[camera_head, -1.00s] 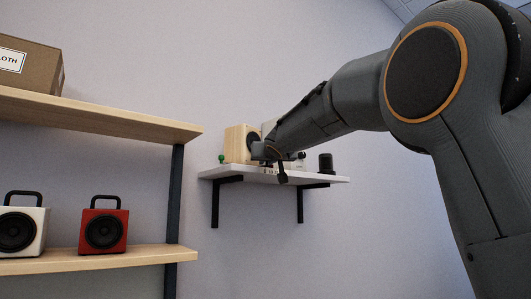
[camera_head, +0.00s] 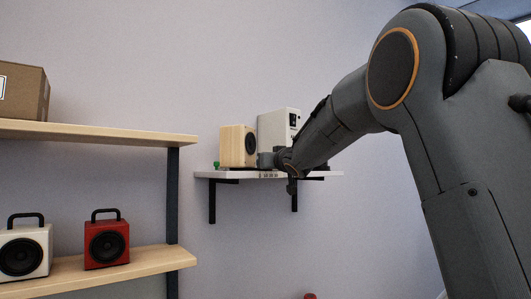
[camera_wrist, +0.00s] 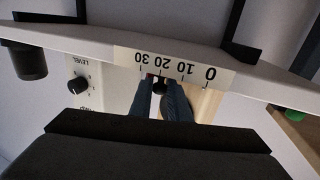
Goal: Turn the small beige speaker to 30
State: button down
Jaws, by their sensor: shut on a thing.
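The small beige wooden speaker (camera_head: 235,147) stands on the white wall shelf, its dark round driver facing right. In the wrist view part of its beige body (camera_wrist: 207,103) shows beside the right finger. My gripper (camera_head: 268,160) is at the right side of this speaker, at shelf height. In the wrist view my gripper (camera_wrist: 161,86) is shut on a small dark knob-like part, mostly hidden between the fingertips. A white scale strip (camera_wrist: 180,68), reading 0, 10, 20, 30, runs along the shelf edge. A small red mark beside the fingertips lies between 20 and 30.
A dark cylinder (camera_wrist: 26,60) and a green item (camera_head: 216,165) are on the shelf (camera_head: 203,174). A wooden rack at left holds a white speaker (camera_head: 26,249) and a red speaker (camera_head: 106,244).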

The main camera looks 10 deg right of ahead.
jog(key=shift+f+y+p, duration=0.1)
jog(key=shift+y+p, duration=0.2)
jog(key=shift+p, duration=0.5)
jog(key=c, duration=1.7)
grip_release()
jog(key=shift+w, duration=0.1)
jog(key=shift+o, duration=0.2)
jog(key=shift+s+d, duration=0.1)
jog(key=shift+s, duration=0.2)
jog(key=b+v, duration=0.2)
jog(key=v, duration=0.5)
jog(key=shift+s, duration=0.15)
